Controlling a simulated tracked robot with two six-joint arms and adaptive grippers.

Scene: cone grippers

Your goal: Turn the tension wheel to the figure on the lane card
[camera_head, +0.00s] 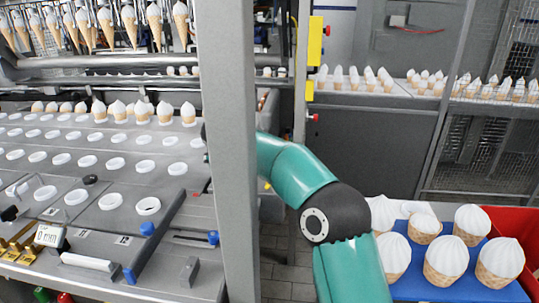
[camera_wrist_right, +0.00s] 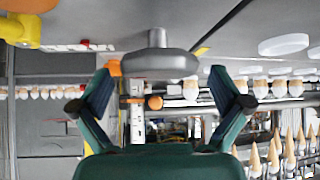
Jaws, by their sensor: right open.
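In the right wrist view my right gripper (camera_wrist_right: 160,73) is open, its two fingers spread wide and empty. A grey round wheel on a short stem (camera_wrist_right: 158,63), probably the tension wheel, shows between the fingertips; I see no contact with it. Beside it are an orange knob (camera_wrist_right: 155,102) and a pale upright scale strip (camera_wrist_right: 137,122) with small marks I cannot read. In the head view my right arm reaches behind a grey post, which hides the gripper and wheel. I cannot identify the lane card. My left gripper is not in view.
The grey post (camera_head: 227,170) stands close to my right arm. A conveyor plate with white ring holders (camera_head: 110,201) and filled cones lies left of it. A small display (camera_head: 49,235) sits at its near left. A blue tray (camera_head: 446,290) of cones is at lower right, beside a red bin (camera_head: 512,222).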

